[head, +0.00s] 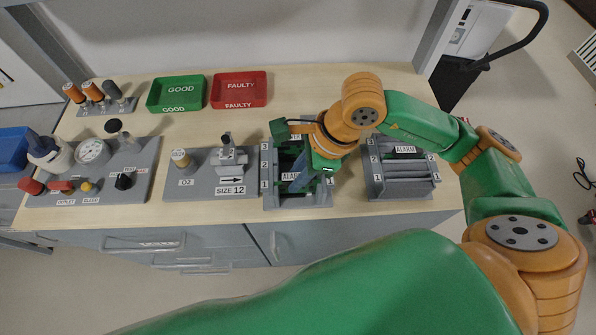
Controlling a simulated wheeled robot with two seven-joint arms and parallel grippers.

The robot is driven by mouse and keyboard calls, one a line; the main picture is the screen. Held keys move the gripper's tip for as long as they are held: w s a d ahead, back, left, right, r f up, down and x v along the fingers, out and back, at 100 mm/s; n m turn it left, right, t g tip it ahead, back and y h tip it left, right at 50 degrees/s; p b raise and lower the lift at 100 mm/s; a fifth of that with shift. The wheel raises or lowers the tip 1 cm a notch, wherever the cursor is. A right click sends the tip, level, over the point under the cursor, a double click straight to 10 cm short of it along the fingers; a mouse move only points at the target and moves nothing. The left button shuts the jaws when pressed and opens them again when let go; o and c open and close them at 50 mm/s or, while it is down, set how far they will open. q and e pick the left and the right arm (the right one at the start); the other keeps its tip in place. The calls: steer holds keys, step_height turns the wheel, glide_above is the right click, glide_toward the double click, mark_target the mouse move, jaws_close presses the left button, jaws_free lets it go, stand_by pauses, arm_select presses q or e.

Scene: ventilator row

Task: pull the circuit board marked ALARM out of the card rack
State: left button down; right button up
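Two grey card racks stand near the table's front edge. The left card rack (270,201) has slots numbered 1 to 3 and an ALARM label (292,176) low on its front. Green board parts show inside it, partly hidden by my gripper. The right card rack (402,193) has numbered slots and an ALARM label (405,150) near its top. My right gripper (300,160) reaches down over the left rack from the right. Its fingertips are too small and covered to tell whether they hold a board. My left gripper is out of view.
A green GOOD tray (176,107) and a red FAULTY tray (239,103) stand at the back. A SIZE 12 fixture (204,189), a gauge panel (140,185), a stand of orange and dark handles (108,107) and a blue bin (12,150) are to the left.

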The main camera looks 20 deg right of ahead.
jaws_close()
steer(key=shift+o, duration=1)
jaws_free()
jaws_close()
steer(key=shift+r+p, duration=3)
steer(key=shift+r, duration=1.35)
steer(key=shift+f, duration=0.1)
